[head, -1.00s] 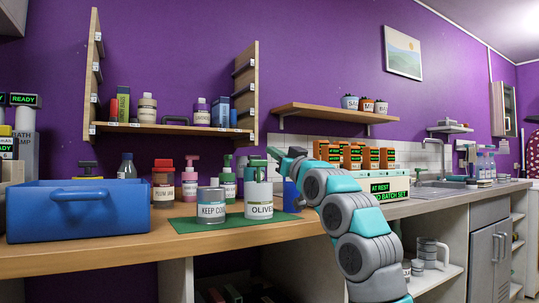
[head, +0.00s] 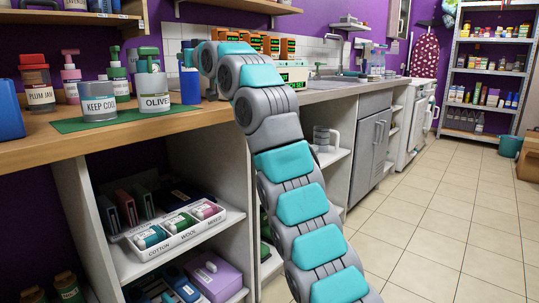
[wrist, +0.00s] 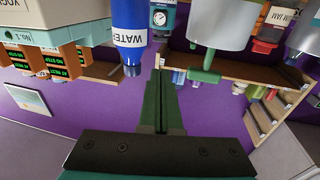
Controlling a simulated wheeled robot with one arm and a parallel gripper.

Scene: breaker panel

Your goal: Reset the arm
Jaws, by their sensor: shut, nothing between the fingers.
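My gripper (wrist: 161,88) shows in the wrist view with its dark green fingers pressed together and nothing between them. The wrist view is upside down. A blue bottle labelled WATER (wrist: 129,25) is close beside the fingertips. In the head view my arm (head: 285,165) rises from the lower right and bends over the counter edge. The fingers are mostly hidden there.
Orange boxes with lit displays (head: 270,44) stand farther along. Open shelves below hold a white divided tray (head: 165,240). The tiled floor (head: 430,215) at right is clear.

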